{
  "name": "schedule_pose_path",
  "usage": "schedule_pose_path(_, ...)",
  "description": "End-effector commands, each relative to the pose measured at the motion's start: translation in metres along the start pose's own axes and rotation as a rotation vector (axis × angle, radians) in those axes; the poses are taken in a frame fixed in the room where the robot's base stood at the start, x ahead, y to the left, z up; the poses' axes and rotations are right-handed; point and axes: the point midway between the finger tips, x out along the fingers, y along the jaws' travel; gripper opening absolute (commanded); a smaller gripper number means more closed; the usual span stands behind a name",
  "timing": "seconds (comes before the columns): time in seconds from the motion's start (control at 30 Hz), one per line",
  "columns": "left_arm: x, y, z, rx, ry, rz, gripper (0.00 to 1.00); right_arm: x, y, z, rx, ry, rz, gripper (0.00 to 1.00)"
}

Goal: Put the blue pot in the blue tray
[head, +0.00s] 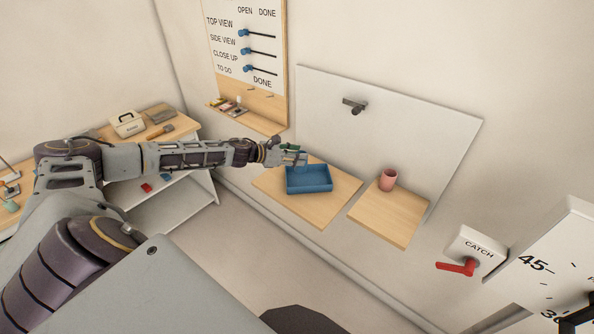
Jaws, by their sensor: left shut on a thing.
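The blue tray (309,187) lies on a light wooden shelf at the centre of the head view. My left arm reaches in from the left, and my left gripper (293,158) is over the tray's far left corner. It is shut on a small blue thing (293,147), apparently the blue pot, mostly hidden by the fingers. I cannot tell whether it touches the tray. The visible floor of the tray is empty. My right gripper is not in view.
A pink cup (388,179) stands on a second wooden shelf (385,222) to the right. A white panel (420,125) rises behind both shelves. A red catch handle (457,267) is at lower right. A side bench (188,128) holds a toolbox (127,124).

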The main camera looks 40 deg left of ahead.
Motion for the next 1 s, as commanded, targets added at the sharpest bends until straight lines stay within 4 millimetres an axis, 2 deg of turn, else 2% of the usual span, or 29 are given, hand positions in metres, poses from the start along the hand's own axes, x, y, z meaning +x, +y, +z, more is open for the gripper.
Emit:
schedule_pose_path(0.03,0.003,-0.001,-0.008,-0.003,0.002,-0.001,0.18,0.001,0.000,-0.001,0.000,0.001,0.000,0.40)
schedule_pose_path(0.2,0.008,0.000,-0.020,-0.002,0.000,-0.001,0.18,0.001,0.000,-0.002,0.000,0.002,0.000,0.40)
schedule_pose_path(0.67,0.010,0.000,-0.024,-0.001,0.000,0.000,0.18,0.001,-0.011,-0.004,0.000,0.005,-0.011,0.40)
schedule_pose_path(1.0,0.021,0.000,-0.052,-0.003,0.000,0.001,0.18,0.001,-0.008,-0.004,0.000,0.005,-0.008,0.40)
